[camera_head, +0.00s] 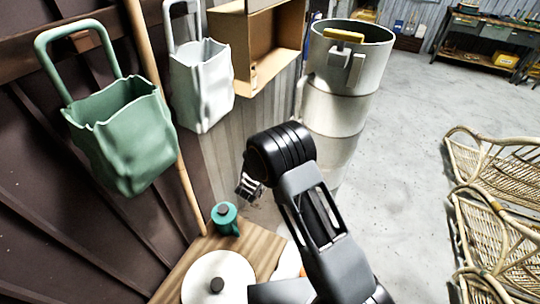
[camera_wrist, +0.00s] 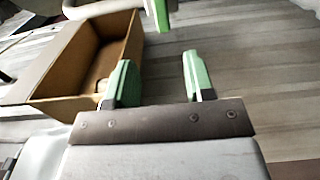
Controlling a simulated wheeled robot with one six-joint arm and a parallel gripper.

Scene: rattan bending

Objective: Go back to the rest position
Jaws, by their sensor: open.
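My gripper (camera_head: 248,188) shows in the head view at the end of my bent arm, small and partly hidden by the black wrist joint. It hangs above and beyond the wooden table, in front of the grey wall. In the wrist view its two green fingers (camera_wrist: 160,78) stand wide apart with nothing between them. An open brown box (camera_wrist: 78,62) lies beyond the fingers at the upper left of the wrist view, beside grey planks.
A teal pot (camera_head: 225,218) and a round white lid (camera_head: 217,280) sit on the wooden table (camera_head: 187,262). A green bag (camera_head: 122,135) and white bag (camera_head: 201,88) hang at left. A metal cylinder (camera_head: 334,110) stands behind my arm. Rattan furniture (camera_head: 498,215) lies right; floor between is clear.

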